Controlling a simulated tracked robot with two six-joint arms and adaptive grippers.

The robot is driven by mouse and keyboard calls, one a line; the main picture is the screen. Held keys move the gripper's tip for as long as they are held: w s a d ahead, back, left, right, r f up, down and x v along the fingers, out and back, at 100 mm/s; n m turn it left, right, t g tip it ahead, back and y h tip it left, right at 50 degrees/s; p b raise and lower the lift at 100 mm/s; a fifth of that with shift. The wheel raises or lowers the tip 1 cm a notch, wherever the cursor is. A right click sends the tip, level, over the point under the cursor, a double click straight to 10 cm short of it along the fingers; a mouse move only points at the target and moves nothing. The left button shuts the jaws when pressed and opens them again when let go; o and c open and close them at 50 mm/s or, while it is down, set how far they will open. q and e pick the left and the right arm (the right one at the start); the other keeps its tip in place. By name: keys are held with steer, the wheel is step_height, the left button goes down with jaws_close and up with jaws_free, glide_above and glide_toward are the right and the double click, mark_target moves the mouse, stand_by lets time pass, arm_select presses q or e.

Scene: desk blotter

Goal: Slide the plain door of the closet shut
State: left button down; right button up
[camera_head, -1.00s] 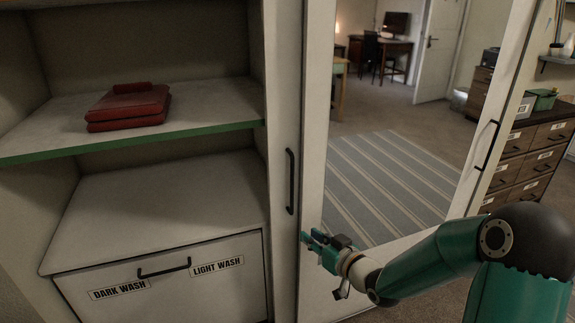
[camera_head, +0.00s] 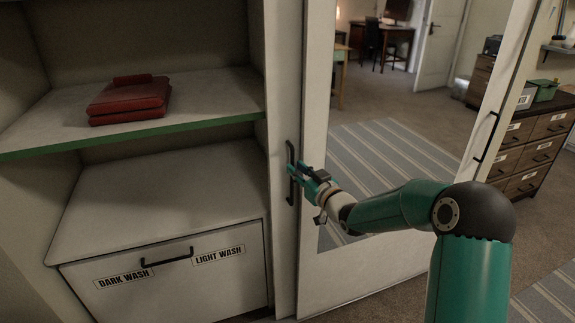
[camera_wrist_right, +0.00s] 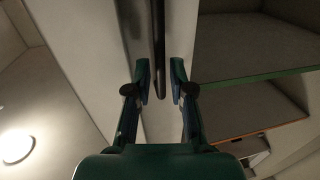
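The plain door (camera_head: 283,90) of the closet is a pale panel, largely covered by the mirrored door (camera_head: 314,90) at its right. The left part of the closet stands open. The plain door's upright black handle (camera_head: 290,154) is near its left edge. My right gripper (camera_head: 292,174) is at the lower part of this handle. In the right wrist view the handle (camera_wrist_right: 159,50) runs down between the two open fingers of the gripper (camera_wrist_right: 160,82), with a gap visible on both sides. My left gripper is not in view.
A striped rug shows in the mirror.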

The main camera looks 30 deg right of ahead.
steer(key=shift+w, duration=1.7)
jaws_close()
